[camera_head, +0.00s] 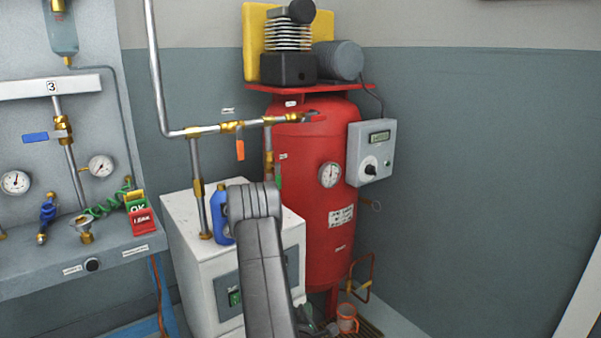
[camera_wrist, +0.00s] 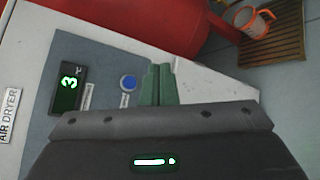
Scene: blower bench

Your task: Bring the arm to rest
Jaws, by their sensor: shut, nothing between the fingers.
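My gripper (camera_wrist: 158,84) shows in the wrist view with its two green fingers closed together and nothing between them. The fingers are over the front of the white air dryer cabinet (camera_wrist: 205,78), near a round blue button (camera_wrist: 128,83) on its dark panel. I cannot tell whether they touch it. In the head view my grey arm reaches up in front of the white cabinet (camera_head: 189,262) and hides part of it. The gripper is mostly hidden there.
A red compressor tank (camera_head: 315,220) stands right behind the cabinet, with a grey control box (camera_head: 371,153). A blue bottle (camera_head: 220,215) stands on the cabinet. Pipes (camera_head: 205,130) run above. A workbench (camera_head: 60,262) is at left. An orange mug (camera_head: 347,318) sits low at right.

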